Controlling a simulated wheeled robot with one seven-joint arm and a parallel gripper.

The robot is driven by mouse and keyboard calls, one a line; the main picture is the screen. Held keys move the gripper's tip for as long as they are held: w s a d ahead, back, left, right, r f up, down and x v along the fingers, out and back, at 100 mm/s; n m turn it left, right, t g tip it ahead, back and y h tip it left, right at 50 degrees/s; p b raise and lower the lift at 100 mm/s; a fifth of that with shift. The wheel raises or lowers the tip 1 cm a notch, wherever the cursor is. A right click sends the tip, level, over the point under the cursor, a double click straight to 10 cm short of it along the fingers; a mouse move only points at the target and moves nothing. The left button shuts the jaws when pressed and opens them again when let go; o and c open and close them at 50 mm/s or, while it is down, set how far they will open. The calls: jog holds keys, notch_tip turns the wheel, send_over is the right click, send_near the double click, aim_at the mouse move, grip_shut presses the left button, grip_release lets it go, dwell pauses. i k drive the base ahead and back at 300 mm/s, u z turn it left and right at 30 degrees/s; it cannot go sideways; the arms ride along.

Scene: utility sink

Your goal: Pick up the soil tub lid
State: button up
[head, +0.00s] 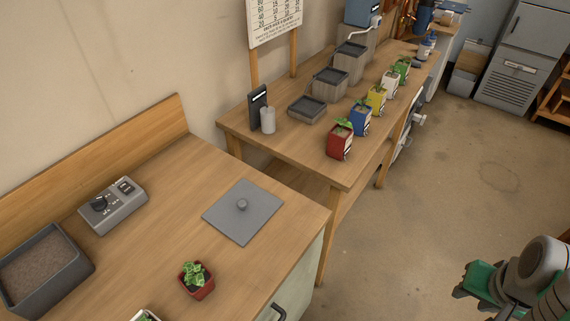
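The soil tub lid (256,217) is a flat grey square plate with a small round knob (242,204) at its middle. It lies flat on the near wooden bench, close to the bench's right edge. The soil tub (84,271), a dark grey open box with brown soil in it, stands at the left edge of the view. My gripper (470,285) is at the lower right, over the floor and well apart from the lid. It is partly cut off by the frame, and its opening cannot be made out.
A red pot with a green plant (197,283) stands in front of the lid. A grey control box (120,218) sits to the lid's left. A second bench (300,150) behind holds several coloured pots and grey bins. Open floor (390,240) lies between my arm and the benches.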

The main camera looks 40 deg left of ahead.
aim_at(240, 214)
jog(key=i, duration=2.05)
jog(key=u, duration=5.7)
jog(key=i, duration=0.5)
jog(key=z, duration=0.05)
